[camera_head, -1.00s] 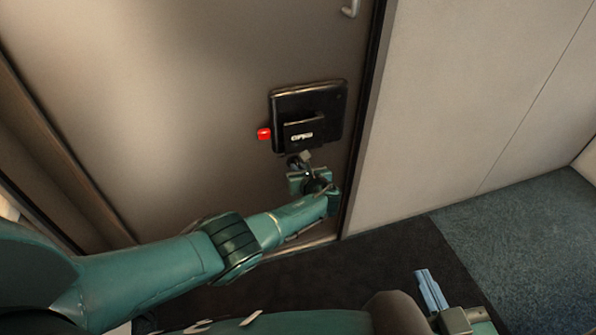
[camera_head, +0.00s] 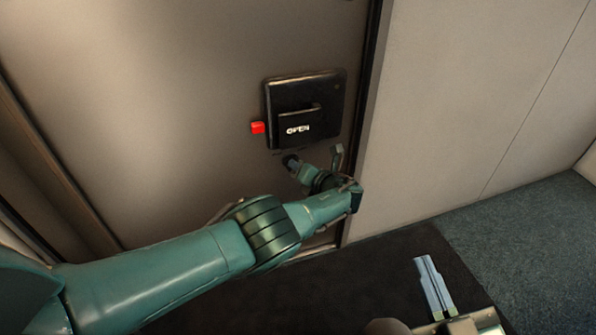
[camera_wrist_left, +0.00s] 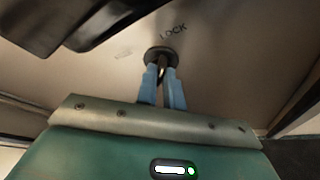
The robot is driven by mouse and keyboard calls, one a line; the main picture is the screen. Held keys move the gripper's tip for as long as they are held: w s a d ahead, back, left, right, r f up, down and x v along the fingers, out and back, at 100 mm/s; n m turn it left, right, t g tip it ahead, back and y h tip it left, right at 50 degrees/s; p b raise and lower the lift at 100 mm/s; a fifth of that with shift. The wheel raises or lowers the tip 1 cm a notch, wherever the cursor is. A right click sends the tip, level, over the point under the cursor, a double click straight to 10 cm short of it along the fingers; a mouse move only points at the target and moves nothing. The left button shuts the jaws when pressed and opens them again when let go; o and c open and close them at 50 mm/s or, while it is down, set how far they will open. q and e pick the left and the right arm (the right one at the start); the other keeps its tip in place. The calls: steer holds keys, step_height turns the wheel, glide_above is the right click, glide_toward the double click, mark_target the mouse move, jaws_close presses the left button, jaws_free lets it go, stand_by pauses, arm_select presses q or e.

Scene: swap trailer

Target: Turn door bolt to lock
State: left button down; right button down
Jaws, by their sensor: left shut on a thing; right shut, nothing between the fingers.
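The door bolt (camera_wrist_left: 161,57) is a small round metal knob on the door, below the black handle panel. The word LOCK is printed beside it in the left wrist view. My left gripper (camera_wrist_left: 162,88) is shut on the bolt, with its blue fingers on either side of it. In the head view my left gripper (camera_head: 296,165) sits just under the panel, and the bolt is mostly hidden there. My right gripper (camera_head: 432,284) is shut and empty, low at the right, away from the door.
The black handle panel (camera_head: 335,105) with an OPEN label is above the bolt, with a red tab (camera_head: 257,127) at its left. A pale wall (camera_head: 460,90) stands right of the door frame. Dark mat and blue-grey carpet (camera_head: 530,240) cover the floor.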

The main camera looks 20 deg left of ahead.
steer(key=shift+f, duration=0.15)
steer(key=shift+a, duration=0.1)
stand_by(0.5)
arm_select(q)
steer(key=c, duration=1.5)
jaws_free()
arm_select(e)
steer(key=shift+r, duration=0.2)
